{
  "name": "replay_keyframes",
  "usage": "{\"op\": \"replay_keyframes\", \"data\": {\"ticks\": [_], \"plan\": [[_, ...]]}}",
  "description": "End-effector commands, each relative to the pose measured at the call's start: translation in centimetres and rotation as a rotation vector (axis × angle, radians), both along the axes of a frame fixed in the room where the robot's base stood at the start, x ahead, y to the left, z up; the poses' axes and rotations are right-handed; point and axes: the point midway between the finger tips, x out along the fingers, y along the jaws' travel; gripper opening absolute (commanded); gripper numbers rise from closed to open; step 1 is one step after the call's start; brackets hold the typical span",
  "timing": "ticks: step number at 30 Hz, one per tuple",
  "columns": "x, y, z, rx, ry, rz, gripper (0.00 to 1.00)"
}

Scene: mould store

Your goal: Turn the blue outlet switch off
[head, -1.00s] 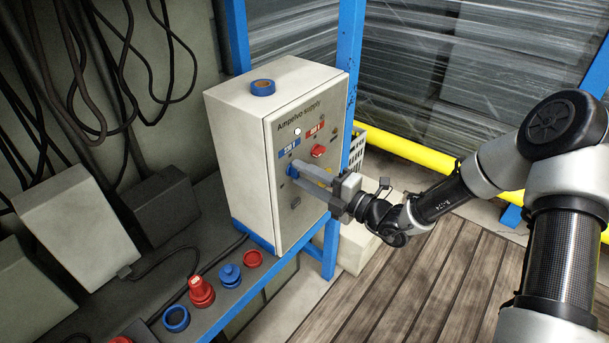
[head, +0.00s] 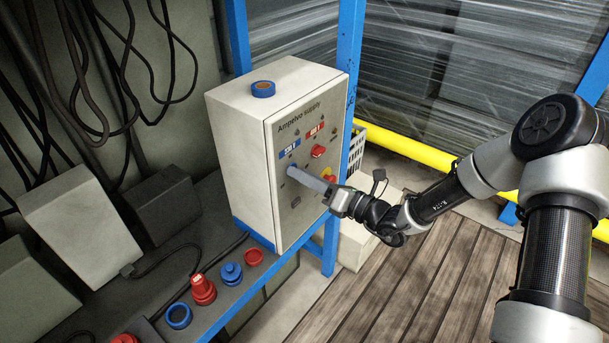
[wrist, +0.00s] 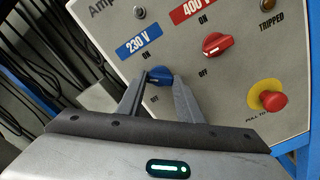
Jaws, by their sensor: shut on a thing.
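The blue switch (wrist: 160,75) sits below the blue 230 V label (wrist: 139,48) on the front of the grey supply cabinet (head: 235,150). In the wrist view its "ON" mark is above it and its lower mark shows between the fingers. My gripper (wrist: 161,79) is shut on the switch, one finger on each side. In the head view my gripper (head: 292,173) reaches the panel from the right and mostly hides the switch. The lamp (wrist: 139,13) above the 230 V label looks unlit. The exact angle of the switch's handle is hard to tell.
A red 400 V switch (wrist: 217,45) is close on the right, with a red stop button (wrist: 273,101) on yellow below it. A blue tape roll (head: 263,88) lies on the cabinet. Red and blue plugs (head: 203,290) stand on the shelf in front.

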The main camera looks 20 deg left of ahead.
Motion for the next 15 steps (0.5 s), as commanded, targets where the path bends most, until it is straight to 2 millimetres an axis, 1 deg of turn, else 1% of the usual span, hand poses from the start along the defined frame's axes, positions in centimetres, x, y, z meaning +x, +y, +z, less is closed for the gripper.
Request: {"op": "replay_keyframes", "data": {"ticks": [6, 15], "plan": [[-0.02, -0.03, -0.10, -0.079, -0.190, 0.000, 0.10], [-0.03, -0.06, -0.16, -0.179, -0.431, 0.001, 0.10]]}}
